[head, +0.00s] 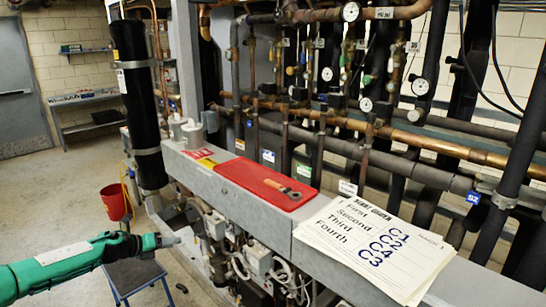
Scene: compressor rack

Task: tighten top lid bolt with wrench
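A wrench (283,190) with an orange-brown handle lies on a red mat (238,180) on top of the long grey ledge. My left gripper (174,240) comes in from the lower left on a green arm. It is in the air in front of the ledge, left of and lower in the picture than the wrench, and apart from it. Its fingers are too small to tell open from shut, and no held object can be made out. I cannot pick out the top lid bolt. My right gripper is not in view.
Printed sheets (375,245) lie on the ledge right of the mat. Copper pipes, gauges and dark pipes (470,187) rise behind. A black cylinder (137,100) stands at the left. A red bucket (114,202) and a blue-framed stool (135,275) stand on the floor.

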